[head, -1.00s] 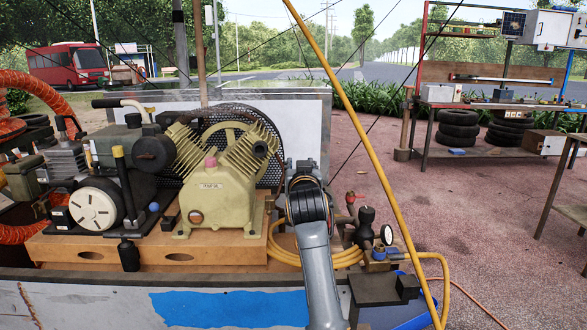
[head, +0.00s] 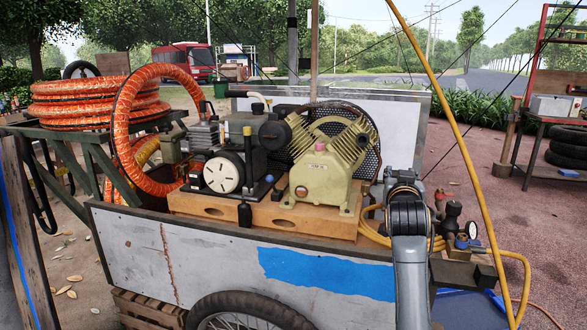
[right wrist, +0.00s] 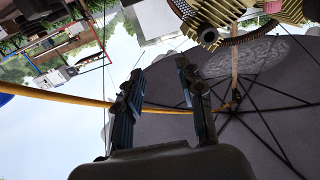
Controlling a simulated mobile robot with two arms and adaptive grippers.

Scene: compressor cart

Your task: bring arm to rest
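My right arm rises from the bottom of the head view, right of the compressor. Its gripper end (head: 402,182) is seen from behind, so the fingers are hidden there. In the right wrist view the two dark fingers of my right gripper (right wrist: 159,70) stand apart with nothing held between them. My left gripper is not in view. The cream compressor pump (head: 322,178) sits on a wooden base (head: 262,217) on the cart (head: 205,262), left of my right arm.
An orange hose coil (head: 95,103) lies on a green stand at left. A yellow hose (head: 455,150) crosses right of my arm, near a gauge and valve fittings (head: 452,212). A shelf with tyres (head: 567,145) stands at far right. Reddish pavement between is open.

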